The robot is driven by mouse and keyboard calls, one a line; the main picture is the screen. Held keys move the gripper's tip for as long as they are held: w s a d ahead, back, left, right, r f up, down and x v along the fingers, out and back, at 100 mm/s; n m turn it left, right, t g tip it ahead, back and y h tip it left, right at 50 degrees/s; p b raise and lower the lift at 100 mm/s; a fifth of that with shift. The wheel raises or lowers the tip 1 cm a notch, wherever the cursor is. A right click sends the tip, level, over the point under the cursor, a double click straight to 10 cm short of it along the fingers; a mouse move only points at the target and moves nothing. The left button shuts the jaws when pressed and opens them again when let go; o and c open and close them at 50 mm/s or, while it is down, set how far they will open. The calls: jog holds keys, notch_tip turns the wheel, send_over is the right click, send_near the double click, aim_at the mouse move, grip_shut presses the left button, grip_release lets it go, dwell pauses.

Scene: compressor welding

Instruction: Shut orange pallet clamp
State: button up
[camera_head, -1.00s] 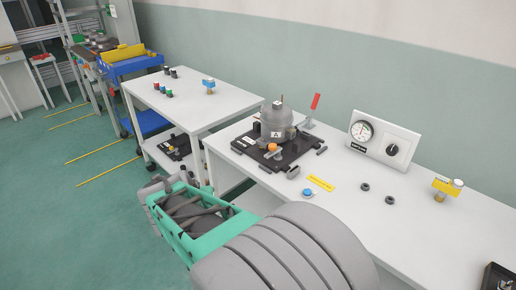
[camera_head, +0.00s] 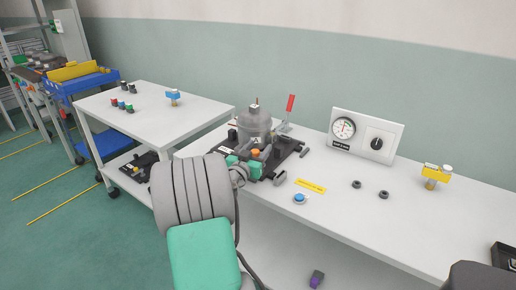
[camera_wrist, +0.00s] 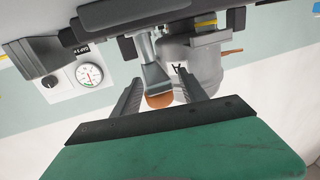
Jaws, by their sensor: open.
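The orange-tipped pallet clamp (camera_head: 255,153) is on the front side of the black pallet (camera_head: 284,161), before the grey compressor (camera_head: 255,125). In the wrist view, its rounded orange tip (camera_wrist: 159,100) sits at the end of a grey lever (camera_wrist: 153,76). My gripper (camera_wrist: 160,83) is open, with one dark finger on each side of the orange tip and a visible gap to both. In the head view, my gripper's green body is at the pallet's front edge, and my arm hides part of that edge. Whether anything touches the clamp is unclear.
A red-handled clamp (camera_head: 290,104) stands upright behind the compressor. A second white table (camera_head: 150,103) stands left.

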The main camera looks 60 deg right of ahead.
jog(key=shift+c, duration=0.2)
grip_shut()
dwell(0.4)
dwell(0.8)
